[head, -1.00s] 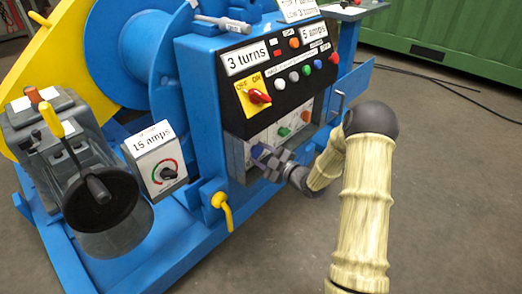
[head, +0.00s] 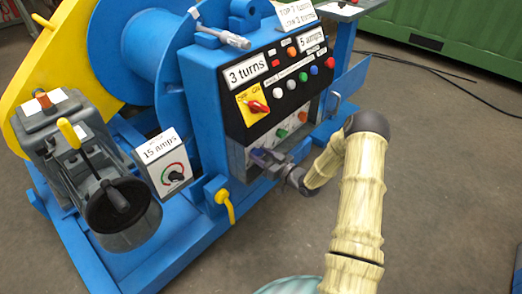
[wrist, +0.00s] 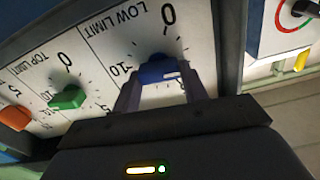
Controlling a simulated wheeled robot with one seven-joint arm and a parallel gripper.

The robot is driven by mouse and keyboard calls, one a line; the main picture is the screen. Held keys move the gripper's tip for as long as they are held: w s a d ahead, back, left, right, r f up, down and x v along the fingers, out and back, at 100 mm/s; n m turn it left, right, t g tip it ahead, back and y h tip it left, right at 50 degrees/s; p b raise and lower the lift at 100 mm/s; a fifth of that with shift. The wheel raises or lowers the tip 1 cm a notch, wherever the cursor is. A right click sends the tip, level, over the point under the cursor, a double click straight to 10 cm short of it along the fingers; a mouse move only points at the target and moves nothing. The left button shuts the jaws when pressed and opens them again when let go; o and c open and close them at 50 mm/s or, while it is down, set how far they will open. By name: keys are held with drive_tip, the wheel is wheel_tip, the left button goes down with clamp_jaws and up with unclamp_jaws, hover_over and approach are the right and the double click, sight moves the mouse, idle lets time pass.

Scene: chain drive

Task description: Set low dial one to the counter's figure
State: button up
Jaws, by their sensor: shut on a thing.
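The low limit dial is a blue knob (wrist: 158,72) on a white scale plate marked LOW LIMIT, with 0 at the top and 10 at the left in the wrist view. My gripper (wrist: 160,88) is shut on this knob, one finger on each side. In the head view my gripper (head: 268,160) is at the left end of the lower dial row and hides most of the knob. A white mark shows on the knob's right part; its exact reading is unclear. A display (head: 247,71) on the black panel reads "3 turns".
A green dial (wrist: 68,98) marked TOP LIMIT and an orange dial (wrist: 14,118) sit beside it. A red switch (head: 257,106) is above. A card (head: 296,17) reads top 7 turns, low 3 turns. A "15 amps" box (head: 164,160) stands left.

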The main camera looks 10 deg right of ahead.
drive_tip(key=shift+s+f+m+p, duration=0.1)
drive_tip(key=shift+m+p, duration=0.35)
drive_tip(key=shift+m, duration=0.35)
drive_tip(key=o, duration=1)
drive_tip(key=shift+d, duration=0.15)
drive_tip(key=shift+s+d, duration=0.15)
drive_tip(key=shift+s, duration=0.1)
drive_tip(key=p+v, duration=0.4)
drive_tip(key=v, duration=1.2)
drive_tip(key=shift+s, duration=0.3)
